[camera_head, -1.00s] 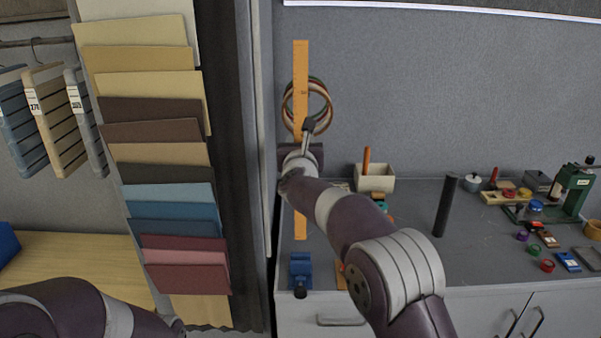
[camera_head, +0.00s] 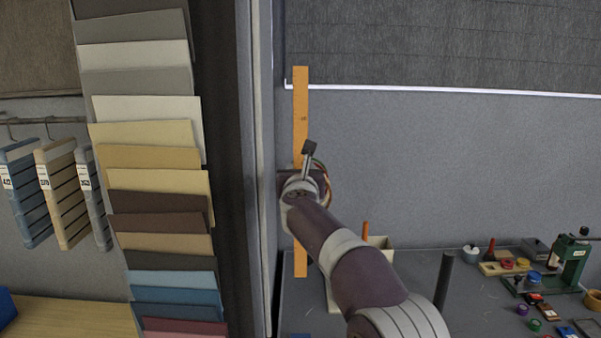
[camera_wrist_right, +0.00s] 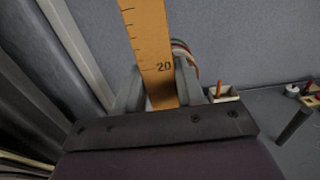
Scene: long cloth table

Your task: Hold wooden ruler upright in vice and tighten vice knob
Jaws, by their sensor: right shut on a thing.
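The wooden ruler (camera_head: 300,110) stands upright in the head view, its lower end (camera_head: 300,262) showing below my right wrist. My right gripper (camera_head: 302,178) is shut on the ruler around its middle; its fingers are mostly hidden behind my wrist there. In the right wrist view the ruler (camera_wrist_right: 148,40) rises between the fingers of the right gripper (camera_wrist_right: 160,92), near the 20 mark. Only a blue sliver of the vice (camera_head: 300,336) shows at the bottom edge, below the ruler's end and apart from it in the picture. The vice knob and my left gripper are out of view.
Coloured rings (camera_head: 322,178) hang on the wall behind the ruler. A cream box (camera_head: 380,242), a dark upright cylinder (camera_head: 443,280) and a green press (camera_head: 572,262) stand on the grey worktop. A swatch rack (camera_head: 155,220) and partition lie to the left.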

